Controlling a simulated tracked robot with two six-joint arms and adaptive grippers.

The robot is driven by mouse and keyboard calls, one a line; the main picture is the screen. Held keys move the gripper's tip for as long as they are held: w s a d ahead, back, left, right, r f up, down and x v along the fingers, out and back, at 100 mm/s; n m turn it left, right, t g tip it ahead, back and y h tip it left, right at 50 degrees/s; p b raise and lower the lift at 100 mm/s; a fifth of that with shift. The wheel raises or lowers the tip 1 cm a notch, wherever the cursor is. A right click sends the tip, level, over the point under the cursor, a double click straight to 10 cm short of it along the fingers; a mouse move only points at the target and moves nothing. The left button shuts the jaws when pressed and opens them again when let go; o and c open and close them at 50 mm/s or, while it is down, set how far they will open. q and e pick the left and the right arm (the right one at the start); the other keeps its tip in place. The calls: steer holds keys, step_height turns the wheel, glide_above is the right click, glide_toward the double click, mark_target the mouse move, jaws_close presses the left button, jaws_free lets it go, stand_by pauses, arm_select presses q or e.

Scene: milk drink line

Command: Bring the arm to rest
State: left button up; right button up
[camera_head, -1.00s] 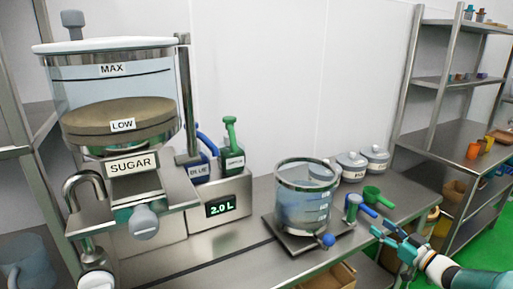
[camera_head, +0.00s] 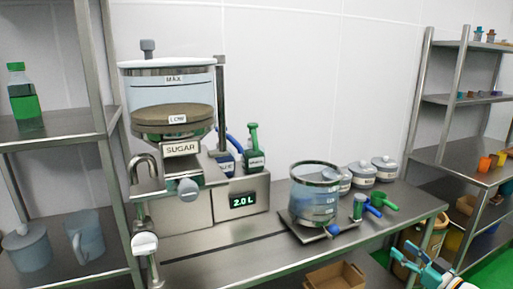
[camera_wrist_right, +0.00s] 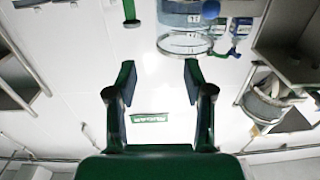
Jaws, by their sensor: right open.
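My right gripper (camera_head: 418,265) shows at the lower right edge of the head view, teal with white arm parts behind it. It is beyond the front edge of the steel counter (camera_head: 230,262), near its right end. In the right wrist view the gripper (camera_wrist_right: 160,75) has its two dark green fingers spread apart, with nothing between them. My left gripper is not in view.
On the counter stand the sugar dispenser (camera_head: 170,95), a 2.0 L display (camera_head: 243,200), a clear measuring vessel (camera_head: 314,198) and lidded jars (camera_head: 384,168). Steel shelves stand left (camera_head: 62,135) and right (camera_head: 470,158). A cardboard box (camera_head: 335,276) is below the counter.

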steer(key=w+a+f+m+g+y, duration=0.1)
steer(key=a+f, duration=0.2)
steer(key=a, duration=0.5)
steer(key=w+a+f+g+y, duration=0.1)
steer(key=a+f, duration=0.1)
steer(key=a, duration=0.6)
steer(key=s+a+f+m+g+h+p, duration=0.15)
steer(key=s+a+f+m+g, duration=0.35)
steer(key=a+f, duration=0.65)
steer(key=s+a+f+g+h, duration=0.1)
steer(key=s+a+f+g, duration=0.15)
steer(key=s+f, duration=0.4)
steer(key=s+a+f+g+h, duration=0.1)
steer(key=s+a+f, duration=0.25)
steer(key=s, duration=0.55)
steer(key=s+f+g, duration=0.2)
steer(key=s, duration=0.6)
steer(key=s+d+f+g+h, duration=0.1)
steer(key=s+f+g, duration=0.1)
steer(key=s, duration=0.6)
steer(key=shift+s+d+g, duration=0.15)
steer(key=shift+s+g, duration=0.05)
steer(key=shift+g, duration=0.65)
